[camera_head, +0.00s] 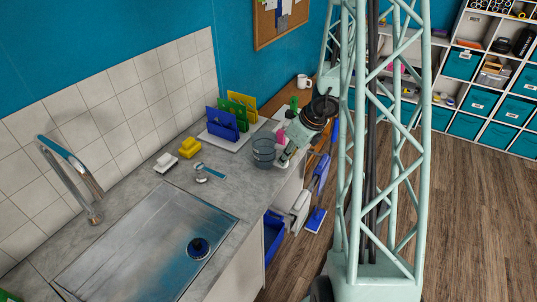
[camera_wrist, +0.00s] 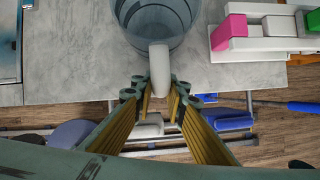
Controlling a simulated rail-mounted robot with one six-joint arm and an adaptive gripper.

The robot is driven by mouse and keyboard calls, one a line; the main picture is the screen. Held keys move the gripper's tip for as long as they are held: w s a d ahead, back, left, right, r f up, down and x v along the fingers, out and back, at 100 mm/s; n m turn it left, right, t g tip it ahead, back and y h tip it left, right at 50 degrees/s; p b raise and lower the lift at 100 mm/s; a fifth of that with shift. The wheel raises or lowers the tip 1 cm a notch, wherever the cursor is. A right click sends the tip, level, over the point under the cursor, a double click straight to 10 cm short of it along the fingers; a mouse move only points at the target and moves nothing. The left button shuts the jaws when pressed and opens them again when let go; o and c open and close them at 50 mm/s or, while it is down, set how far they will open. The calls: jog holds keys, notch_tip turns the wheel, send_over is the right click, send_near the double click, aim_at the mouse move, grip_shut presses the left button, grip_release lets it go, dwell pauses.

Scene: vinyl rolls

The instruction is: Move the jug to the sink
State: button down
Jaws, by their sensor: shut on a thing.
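The jug (camera_head: 264,148) is a clear grey vessel standing near the front edge of the grey counter, beyond the sink. In the wrist view the jug (camera_wrist: 155,15) shows at the top, with its pale handle (camera_wrist: 160,68) pointing toward me. My gripper (camera_wrist: 158,92) has its fingers on both sides of the handle and is shut on it. In the head view my gripper (camera_head: 284,160) is at the right side of the jug. The sink (camera_head: 135,245) is a metal basin at the lower left, with a dark round drain; it looks empty.
A tall faucet (camera_head: 72,175) rises behind the sink. A small tap-like item (camera_head: 207,172), a yellow sponge (camera_head: 190,147) and a white item (camera_head: 165,162) lie between sink and jug. A blue holder (camera_head: 222,124) stands behind the jug. Cleaning tools (camera_head: 318,180) are beside the counter.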

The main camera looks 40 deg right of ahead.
jog(key=shift+r, duration=0.25)
dwell(0.6)
jog(key=shift+r+p, duration=2.75)
jog(key=shift+r, duration=0.4)
jog(key=shift+r, duration=0.1)
jog(key=shift+d, duration=0.1)
